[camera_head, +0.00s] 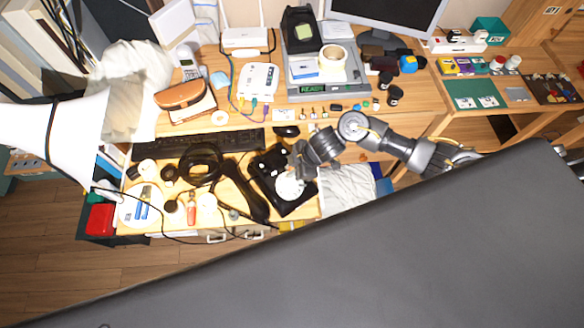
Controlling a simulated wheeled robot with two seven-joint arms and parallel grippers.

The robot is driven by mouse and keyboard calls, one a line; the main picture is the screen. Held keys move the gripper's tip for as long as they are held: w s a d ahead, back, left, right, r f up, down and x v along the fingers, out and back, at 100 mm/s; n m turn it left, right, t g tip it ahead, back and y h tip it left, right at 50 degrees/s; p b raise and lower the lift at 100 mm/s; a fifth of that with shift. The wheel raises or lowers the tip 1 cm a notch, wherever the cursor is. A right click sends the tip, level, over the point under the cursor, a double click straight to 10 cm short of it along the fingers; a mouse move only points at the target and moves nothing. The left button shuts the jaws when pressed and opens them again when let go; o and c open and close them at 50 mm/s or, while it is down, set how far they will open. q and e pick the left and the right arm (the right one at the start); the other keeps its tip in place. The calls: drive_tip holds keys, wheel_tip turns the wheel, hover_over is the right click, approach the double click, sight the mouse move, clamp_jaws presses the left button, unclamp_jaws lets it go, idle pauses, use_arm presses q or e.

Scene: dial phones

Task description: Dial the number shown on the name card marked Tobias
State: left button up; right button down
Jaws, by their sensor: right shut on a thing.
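A black dial phone (268,163) with a white round dial (289,187) stands at the front of the wooden desk. Its black handset (245,192) appears to lie off the phone, just to its left. My right gripper (297,172) reaches in from the right and is over the dial. It is shut with its fingertips at the dial; the exact contact is too small to tell. Small cards lie on the desks, but I cannot read a name or number on any, so the Tobias card cannot be picked out. My left gripper is not in view.
A black keyboard (212,143) lies behind the handset. Tape rolls, a coiled black cable (200,163) and tools crowd the desk's left front. A grey machine (325,77) and a white router (257,82) stand behind. A white lamp-like shape (75,130) hangs at left.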

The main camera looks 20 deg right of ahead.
drive_tip(key=shift+w+f, duration=0.2)
drive_tip(key=shift+f, duration=0.2)
drive_tip(key=shift+d, duration=0.1)
idle(0.4)
drive_tip(key=shift+s+d+f, duration=0.15)
drive_tip(key=shift+s+d, duration=0.1)
drive_tip(key=shift+d, duration=0.2)
drive_tip(key=shift+s+d, duration=0.1)
drive_tip(key=shift+s+d+f, duration=0.2)
drive_tip(key=shift+d, duration=0.05)
drive_tip(key=shift+s+d, duration=0.1)
idle(0.4)
